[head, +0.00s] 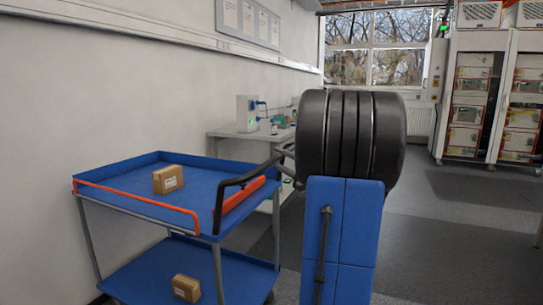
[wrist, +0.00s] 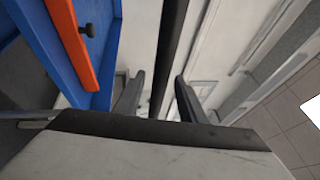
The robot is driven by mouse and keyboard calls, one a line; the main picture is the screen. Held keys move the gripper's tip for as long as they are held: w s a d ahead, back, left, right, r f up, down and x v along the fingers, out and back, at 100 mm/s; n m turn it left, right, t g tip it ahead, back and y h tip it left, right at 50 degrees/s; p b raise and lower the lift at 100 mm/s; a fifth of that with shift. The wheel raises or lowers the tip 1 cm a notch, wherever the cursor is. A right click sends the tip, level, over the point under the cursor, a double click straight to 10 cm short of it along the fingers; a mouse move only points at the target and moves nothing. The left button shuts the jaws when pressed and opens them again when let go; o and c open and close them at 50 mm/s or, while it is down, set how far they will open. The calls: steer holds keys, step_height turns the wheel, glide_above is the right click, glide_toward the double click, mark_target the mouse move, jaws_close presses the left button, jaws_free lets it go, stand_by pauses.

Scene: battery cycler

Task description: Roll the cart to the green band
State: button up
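The cart (head: 130,200) stands at the left in the head view, with two blue shelves on grey legs and orange rails along the top shelf. Its black handle (head: 243,178) sticks out at the right end, towards my arm. In the wrist view the handle (wrist: 171,40) runs as a dark bar between the two dark fingers of my gripper (wrist: 160,92). The fingers are apart, with a gap showing on each side of the bar. In the head view my gripper is hidden behind my own arm. I see no green band on the floor.
One cardboard box (head: 168,180) lies on the top shelf and another (head: 186,288) on the lower shelf. The wall (head: 70,90) runs close behind the cart. A bench (head: 250,135) with equipment stands beyond it. Grey floor (head: 440,235) is clear at the right, before the cabinets (head: 467,110).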

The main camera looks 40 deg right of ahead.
steer(key=shift+w+r, duration=0.25)
steer(key=shift+w, duration=1)
steer(key=shift+w+r, duration=0.2)
steer(key=shift+w, duration=1.05)
steer(key=shift+c, duration=0.2)
jaws_close()
